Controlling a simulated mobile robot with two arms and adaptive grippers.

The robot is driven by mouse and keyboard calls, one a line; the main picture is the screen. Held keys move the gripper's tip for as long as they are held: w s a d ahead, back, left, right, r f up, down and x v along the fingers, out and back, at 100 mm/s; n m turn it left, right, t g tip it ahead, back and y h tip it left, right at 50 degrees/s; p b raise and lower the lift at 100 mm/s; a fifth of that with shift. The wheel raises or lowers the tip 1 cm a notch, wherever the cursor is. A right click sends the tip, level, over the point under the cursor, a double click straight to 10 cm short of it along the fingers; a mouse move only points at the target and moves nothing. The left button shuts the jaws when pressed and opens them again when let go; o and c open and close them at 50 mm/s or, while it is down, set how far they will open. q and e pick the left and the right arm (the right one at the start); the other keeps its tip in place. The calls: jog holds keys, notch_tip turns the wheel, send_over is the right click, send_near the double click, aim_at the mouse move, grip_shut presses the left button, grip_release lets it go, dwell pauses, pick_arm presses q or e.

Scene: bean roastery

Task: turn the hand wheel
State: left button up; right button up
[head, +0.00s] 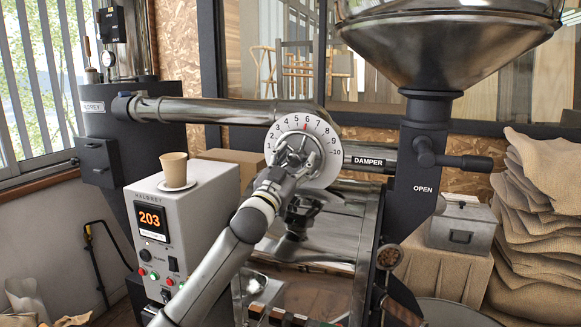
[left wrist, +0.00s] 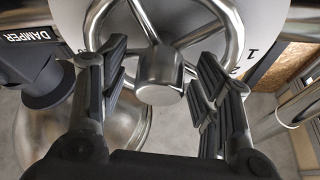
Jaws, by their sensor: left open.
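The hand wheel (left wrist: 214,22) is a metal spoked ring with a central hub (left wrist: 158,78). It sits in front of a white numbered dial (head: 319,128) on the damper pipe; a red mark shows by the 6 at the top. In the head view my left gripper (head: 291,158) is in front of the wheel and hides much of it. In the left wrist view the open fingers of my left gripper (left wrist: 160,85) stand on either side of the hub, with visible gaps. Whether a finger touches the rim or spokes cannot be told. My right gripper is not in view.
A control box (head: 160,262) showing 203 stands left of my arm, with a paper cup (head: 174,168) on a saucer on top. A large hopper (head: 450,50) and a column marked OPEN (head: 424,205) are to the right. Stacked sacks (head: 545,225) lie far right.

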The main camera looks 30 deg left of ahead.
pick_arm(q)
jog(key=v, duration=1.2)
dwell(0.4)
